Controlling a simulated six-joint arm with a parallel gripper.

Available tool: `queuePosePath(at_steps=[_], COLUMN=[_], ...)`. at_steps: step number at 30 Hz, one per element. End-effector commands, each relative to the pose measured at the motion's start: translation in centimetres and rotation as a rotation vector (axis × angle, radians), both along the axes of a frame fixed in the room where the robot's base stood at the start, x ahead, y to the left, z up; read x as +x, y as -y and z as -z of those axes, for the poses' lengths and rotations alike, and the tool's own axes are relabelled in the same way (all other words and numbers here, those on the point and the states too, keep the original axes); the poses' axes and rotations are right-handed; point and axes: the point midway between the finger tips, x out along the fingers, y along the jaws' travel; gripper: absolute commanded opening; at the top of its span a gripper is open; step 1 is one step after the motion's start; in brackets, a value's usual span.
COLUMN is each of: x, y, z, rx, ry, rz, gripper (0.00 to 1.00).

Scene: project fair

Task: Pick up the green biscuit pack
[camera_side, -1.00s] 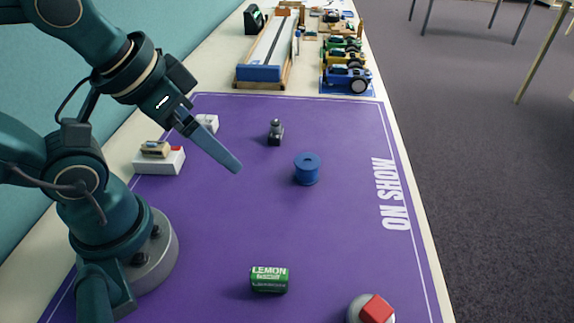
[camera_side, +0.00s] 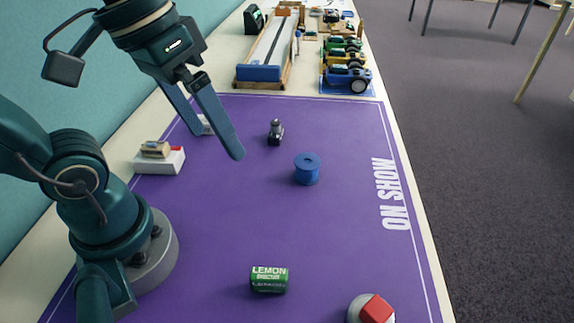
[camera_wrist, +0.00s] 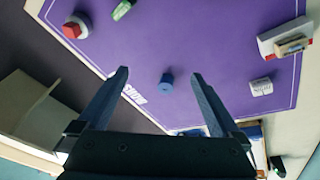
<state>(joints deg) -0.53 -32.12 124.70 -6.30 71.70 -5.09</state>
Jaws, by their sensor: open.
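The green biscuit pack (camera_side: 269,279), a short cylinder with "LEMON" on its label, lies on its side on the purple mat (camera_side: 330,235), near the front in the side view. It also shows at the top left of the wrist view (camera_wrist: 122,9). My gripper (camera_side: 222,146) is open and empty, raised above the far part of the mat, well away from the pack. In the wrist view its two fingers (camera_wrist: 160,75) stand wide apart, with the blue spool between them in the picture but farther off.
The blue spool (camera_side: 307,169) and a small dark figure-like object (camera_side: 275,132) stand mid-mat. A red-topped round object (camera_side: 374,309) is right of the pack. A white box (camera_side: 160,160) is at left. Toy cars (camera_side: 345,70) and a ramp (camera_side: 270,50) stand behind. Mat around the pack is clear.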

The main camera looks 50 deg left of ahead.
Motion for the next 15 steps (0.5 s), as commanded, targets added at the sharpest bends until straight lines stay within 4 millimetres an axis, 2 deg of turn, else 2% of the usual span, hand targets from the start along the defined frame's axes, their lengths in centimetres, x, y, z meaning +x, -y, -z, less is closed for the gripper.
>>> queuePosePath(at_steps=[7, 15], x=[-0.8, -0.7], y=[3.6, 7.6], z=[1.1, 0.3], rx=[-0.212, -0.42], ry=[-0.397, -0.901], rz=[-0.157, -0.355], gripper=[1.0, 1.0])
